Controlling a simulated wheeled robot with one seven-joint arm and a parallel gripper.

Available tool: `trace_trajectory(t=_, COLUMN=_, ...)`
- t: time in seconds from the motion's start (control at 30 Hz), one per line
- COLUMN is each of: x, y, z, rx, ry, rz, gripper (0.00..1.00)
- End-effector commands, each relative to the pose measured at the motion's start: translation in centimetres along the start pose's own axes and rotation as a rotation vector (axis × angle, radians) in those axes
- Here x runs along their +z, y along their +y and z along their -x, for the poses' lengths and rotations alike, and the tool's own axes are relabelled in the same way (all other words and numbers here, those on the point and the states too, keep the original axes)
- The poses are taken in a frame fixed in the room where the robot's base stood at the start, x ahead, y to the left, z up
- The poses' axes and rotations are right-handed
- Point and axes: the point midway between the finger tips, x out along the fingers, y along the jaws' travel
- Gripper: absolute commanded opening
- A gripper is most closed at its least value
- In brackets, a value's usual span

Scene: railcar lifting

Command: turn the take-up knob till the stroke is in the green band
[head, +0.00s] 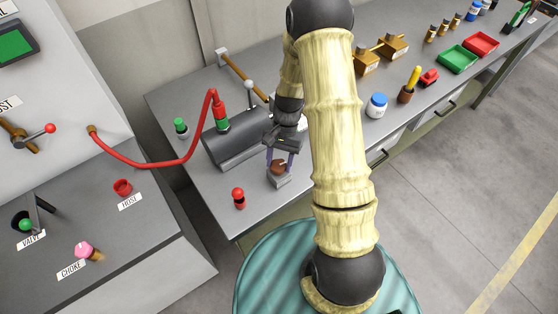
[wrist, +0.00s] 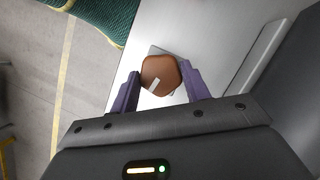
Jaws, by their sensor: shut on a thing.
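The take-up knob (head: 278,167) is a brown, rounded knob on a small grey block at the front of the grey cylinder (head: 238,142). In the wrist view the knob (wrist: 160,73) is seen from above, with a pale pointer mark on its lower part. My gripper (head: 279,163) comes down over it, and its purple fingers stand on either side of the knob. It also shows in the wrist view (wrist: 161,84), shut on the knob. I cannot make out a stroke scale or its green band in either view.
A red hose (head: 160,166) runs from the left cabinet to a fitting on the cylinder. A red-topped peg (head: 239,197) stands left of the knob, and a green-topped one (head: 181,127) behind. Bottles and trays line the bench to the right.

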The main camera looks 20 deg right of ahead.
Motion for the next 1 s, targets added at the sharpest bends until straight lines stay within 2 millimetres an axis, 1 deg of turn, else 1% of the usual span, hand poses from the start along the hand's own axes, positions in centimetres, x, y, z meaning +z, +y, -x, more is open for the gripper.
trace_trajectory(t=0.6, x=-0.04, y=0.33, z=-0.08, rx=-0.227, ry=0.003, rz=-0.539, gripper=0.24)
trace_trajectory(t=0.8, x=0.04, y=0.4, z=-0.11, rx=-0.285, ry=0.002, rz=-0.68, gripper=0.24)
trace_trajectory(t=1.0, x=0.11, y=0.4, z=-0.06, rx=-0.323, ry=0.002, rz=-0.771, gripper=0.24)
